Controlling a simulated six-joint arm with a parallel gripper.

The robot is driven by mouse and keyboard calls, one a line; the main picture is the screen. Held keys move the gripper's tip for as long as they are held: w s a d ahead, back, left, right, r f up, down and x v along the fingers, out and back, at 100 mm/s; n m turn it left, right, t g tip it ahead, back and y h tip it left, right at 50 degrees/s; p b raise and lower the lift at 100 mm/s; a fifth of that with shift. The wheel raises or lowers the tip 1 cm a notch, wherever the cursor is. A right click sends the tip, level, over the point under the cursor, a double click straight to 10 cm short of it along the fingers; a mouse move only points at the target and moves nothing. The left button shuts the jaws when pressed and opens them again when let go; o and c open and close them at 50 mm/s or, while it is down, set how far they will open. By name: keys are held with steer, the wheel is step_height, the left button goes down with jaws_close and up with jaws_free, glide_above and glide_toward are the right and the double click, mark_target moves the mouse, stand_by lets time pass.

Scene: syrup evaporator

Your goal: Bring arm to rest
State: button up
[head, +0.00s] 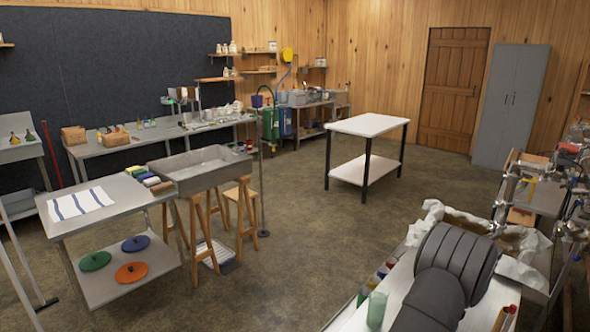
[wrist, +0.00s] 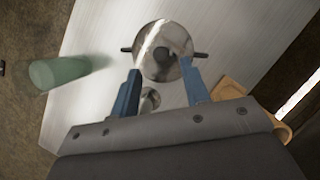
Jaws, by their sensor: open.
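My gripper (wrist: 160,72) shows in the wrist view with its two blue fingers spread apart and nothing held between them. Beyond the fingertips is a round, shiny metal pot (wrist: 163,48) with two short dark side handles. Whether the fingers touch it I cannot tell. A smaller round metal piece (wrist: 150,98) shows between the fingers. In the head view my dark grey arm is at the bottom right, over the pale worktop (head: 362,318), and hides the gripper and the pot.
A green translucent cup (head: 377,309) stands near the worktop's left edge; it also shows in the wrist view (wrist: 60,72). Small coloured bottles (head: 377,280) stand behind it. A paper-lined pan (head: 440,212) and metal pipework (head: 545,175) are close behind my arm. Open floor lies left.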

steer(key=x, duration=0.5)
steer(key=shift+f, duration=0.2)
steer(key=shift+r, duration=0.3)
steer(key=shift+f, duration=0.1)
steer(key=shift+s+f, duration=0.1)
steer(key=shift+f, duration=0.3)
steer(key=w+v, duration=0.1)
steer(key=v, duration=1.2)
steer(key=x, duration=1.2)
steer(key=shift+s+f, duration=0.25)
steer(key=shift+f, duration=0.25)
step_height(320, 180, up, 5)
steer(key=shift+r, duration=0.25)
steer(key=s+d+r, duration=0.4)
steer(key=s+r, duration=0.3)
steer(key=s, duration=0.4)
steer(key=w+a+f, duration=0.7)
steer(key=w, duration=0.4)
steer(key=w+a+f, duration=0.8)
steer(key=w, duration=0.2)
steer(key=shift+w+f+m, duration=0.2)
steer(key=shift+w+m, duration=0.1)
steer(key=shift+w, duration=0.1)
